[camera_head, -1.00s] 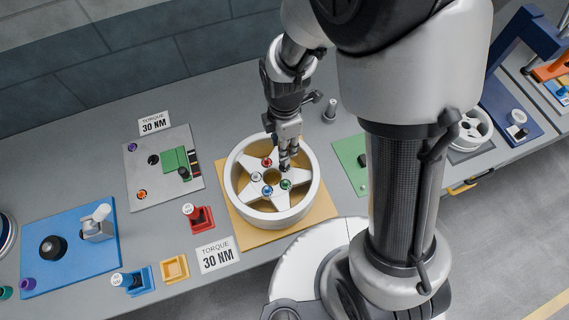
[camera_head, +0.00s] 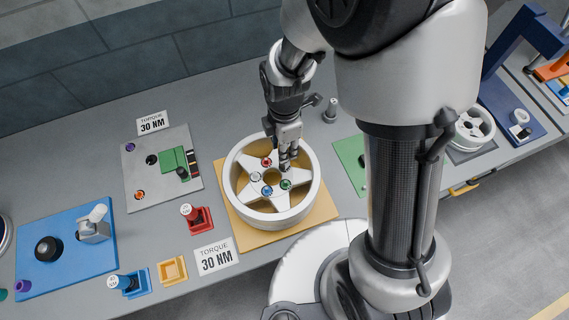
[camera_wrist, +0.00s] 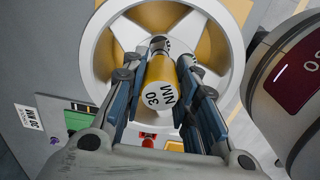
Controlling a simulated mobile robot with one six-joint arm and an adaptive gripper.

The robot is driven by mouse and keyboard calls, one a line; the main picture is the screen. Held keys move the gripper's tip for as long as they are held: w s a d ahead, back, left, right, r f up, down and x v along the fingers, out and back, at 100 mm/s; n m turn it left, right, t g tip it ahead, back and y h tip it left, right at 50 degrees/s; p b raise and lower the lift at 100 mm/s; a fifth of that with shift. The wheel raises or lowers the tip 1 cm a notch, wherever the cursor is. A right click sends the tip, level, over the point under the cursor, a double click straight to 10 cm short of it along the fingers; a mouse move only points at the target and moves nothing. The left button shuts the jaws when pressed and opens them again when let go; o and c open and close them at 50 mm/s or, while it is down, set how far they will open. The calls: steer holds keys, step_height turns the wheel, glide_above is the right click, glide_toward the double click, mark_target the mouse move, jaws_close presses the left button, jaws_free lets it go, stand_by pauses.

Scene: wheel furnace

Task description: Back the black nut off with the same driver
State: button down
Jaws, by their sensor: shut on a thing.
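My gripper (camera_head: 288,150) is over the upper right part of the white five-spoke wheel (camera_head: 233,205). In the wrist view my gripper (camera_wrist: 172,100) is shut on a yellow driver (camera_wrist: 158,76) with a "30 NM" end face. The driver points down toward the wheel (camera_wrist: 100,62), its far end at a spoke. In the head view the driver is mostly hidden by the fingers. Red (camera_head: 267,162), white (camera_head: 255,177), blue (camera_head: 267,190) and green (camera_head: 285,184) nuts sit around the hub. I cannot see the black nut; the driver and fingers cover the remaining stud position.
The wheel rests on a tan board (camera_head: 322,213). To the left are a grey plate (camera_head: 140,190), a red holder (camera_head: 200,219), a blue holder (camera_head: 136,284), an empty-looking yellow holder (camera_head: 172,270) and a blue board (camera_head: 50,268). A green plate (camera_head: 350,152) lies right.

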steer(key=shift+f+b, duration=0.45)
steer(key=shift+f, duration=0.05)
steer(key=c, duration=1.2)
jaws_free()
steer(key=shift+r, duration=0.1)
step_height(320, 180, up, 12)
steer(key=shift+f, duration=0.1)
